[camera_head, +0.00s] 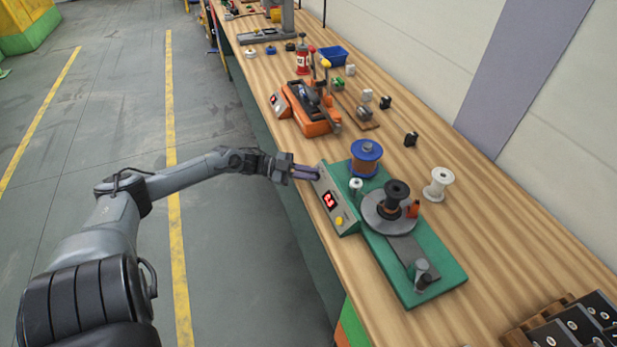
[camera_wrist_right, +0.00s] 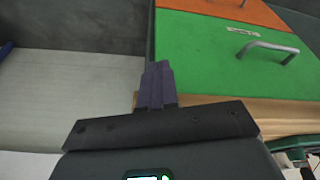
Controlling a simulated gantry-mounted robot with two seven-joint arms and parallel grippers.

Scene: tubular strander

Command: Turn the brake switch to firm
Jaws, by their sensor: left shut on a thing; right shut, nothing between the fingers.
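The green strander machine (camera_head: 432,282) stands on the wooden bench. Its sloped control panel (camera_head: 341,215) faces the aisle, with a red lit display (camera_head: 329,200) and a yellow button (camera_head: 339,221). My left gripper (camera_head: 316,174) reaches in from the left, its fingers shut at the panel's far upper end. The brake switch is hidden between the fingers, so its setting cannot be read. In the right wrist view my right gripper (camera_wrist_right: 157,84) is shut and empty, in front of a green cabinet front (camera_wrist_right: 215,60).
A blue spool (camera_head: 366,152) and a dark spool on a round plate (camera_head: 376,216) sit on the machine; a white spool (camera_head: 439,182) stands behind. An orange machine (camera_head: 312,124) is further along the bench. Dark boxes (camera_head: 577,325) are at lower right. The aisle floor is clear.

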